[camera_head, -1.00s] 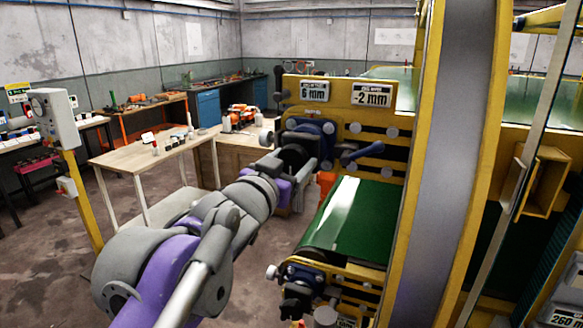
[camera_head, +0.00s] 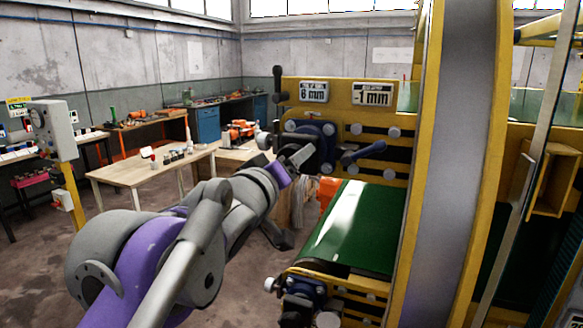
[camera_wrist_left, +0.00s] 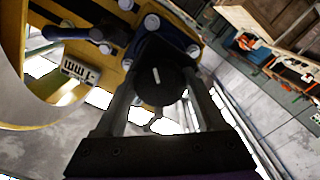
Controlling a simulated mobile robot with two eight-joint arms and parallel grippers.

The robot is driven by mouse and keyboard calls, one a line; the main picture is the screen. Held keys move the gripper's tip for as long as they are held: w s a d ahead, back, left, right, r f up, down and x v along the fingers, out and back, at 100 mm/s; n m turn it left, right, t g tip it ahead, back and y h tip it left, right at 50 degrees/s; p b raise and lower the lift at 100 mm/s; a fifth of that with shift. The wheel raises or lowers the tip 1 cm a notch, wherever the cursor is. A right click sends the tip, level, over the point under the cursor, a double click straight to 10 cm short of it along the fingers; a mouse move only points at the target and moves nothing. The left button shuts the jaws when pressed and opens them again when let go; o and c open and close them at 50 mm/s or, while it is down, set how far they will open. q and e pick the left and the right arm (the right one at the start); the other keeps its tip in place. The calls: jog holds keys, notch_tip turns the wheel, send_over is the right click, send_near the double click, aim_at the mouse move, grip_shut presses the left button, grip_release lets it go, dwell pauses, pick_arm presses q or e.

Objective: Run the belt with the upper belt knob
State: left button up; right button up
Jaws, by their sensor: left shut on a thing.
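The upper belt knob is a dark round knob (camera_wrist_left: 160,78) with a white mark, on a blue mount on the yellow machine panel (camera_head: 345,92). In the wrist view it sits between the two fingers of my left gripper (camera_wrist_left: 160,98). In the head view my left gripper (camera_head: 306,152) is shut on it and hides part of it. The left sign (camera_head: 314,91) above reads 6 mm and the right sign (camera_head: 372,94) reads -1 mm. The green belt (camera_head: 350,225) runs below the panel. My right gripper is not in view.
A blue-handled lever (camera_head: 365,152) juts out right of the knob. A second knob cluster (camera_head: 300,288) sits below the belt's front end. A yellow frame post (camera_head: 435,170) stands at right. A wooden table (camera_head: 150,170) stands at back left, with open floor before it.

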pick_arm(q)
jog(key=shift+n, duration=0.4)
jog(key=o, duration=1.3)
jog(key=shift+o, duration=0.2)
jog(key=b+v, duration=0.1)
jog(key=v, duration=0.9)
jog(key=shift+s+a, duration=0.2)
jog(key=shift+s, duration=0.15)
